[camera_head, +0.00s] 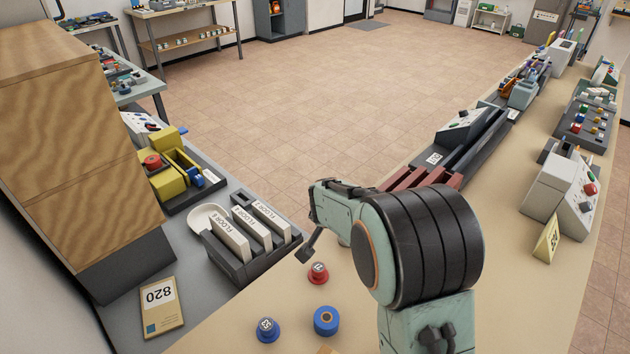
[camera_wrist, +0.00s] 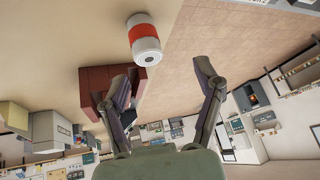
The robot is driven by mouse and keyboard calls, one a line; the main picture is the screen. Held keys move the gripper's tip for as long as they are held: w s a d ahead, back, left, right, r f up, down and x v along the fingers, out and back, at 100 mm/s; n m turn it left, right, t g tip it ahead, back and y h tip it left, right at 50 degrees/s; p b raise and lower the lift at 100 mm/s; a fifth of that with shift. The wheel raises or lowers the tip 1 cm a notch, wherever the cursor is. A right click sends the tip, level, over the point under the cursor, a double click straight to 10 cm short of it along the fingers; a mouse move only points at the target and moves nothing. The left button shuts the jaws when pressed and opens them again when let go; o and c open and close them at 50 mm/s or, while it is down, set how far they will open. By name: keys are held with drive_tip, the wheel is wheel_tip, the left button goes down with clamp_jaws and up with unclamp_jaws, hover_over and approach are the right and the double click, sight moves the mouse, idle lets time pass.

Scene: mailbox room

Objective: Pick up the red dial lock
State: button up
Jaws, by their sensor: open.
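The red dial lock (camera_head: 318,273) stands on the tan table, a short, round red piece with a pale marked top. Two blue round pieces, one with a marked top (camera_head: 266,329) and one with an orange-brown centre (camera_head: 326,320), stand nearby. My gripper (camera_head: 307,248) is just above and beyond the red lock in the picture, apart from it; one finger shows and the rest is hidden by my arm. In the wrist view my gripper (camera_wrist: 150,82) has its two fingers spread with nothing held. I cannot make out the red lock there.
A white cylinder with a red band (camera_wrist: 143,40) stands on the table in the wrist view. A grey rack (camera_head: 247,250) with upright labelled plates is left of my gripper. A yellow 820 card (camera_head: 161,306) lies further left.

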sight(318, 269)
drive_tip(key=s+a+f+g, duration=0.1)
drive_tip(key=f, duration=0.2)
drive_tip(key=a+f, duration=0.1)
drive_tip(key=f, duration=0.3)
drive_tip(key=s+a+f+n+g, duration=0.1)
drive_tip(key=f, duration=0.3)
drive_tip(key=shift+s+f+g, duration=0.25)
drive_tip(key=shift+s+g, duration=0.05)
drive_tip(key=x, duration=0.5)
drive_tip(key=shift+w+f, duration=0.3)
drive_tip(key=shift+f, duration=0.2)
clamp_jaws()
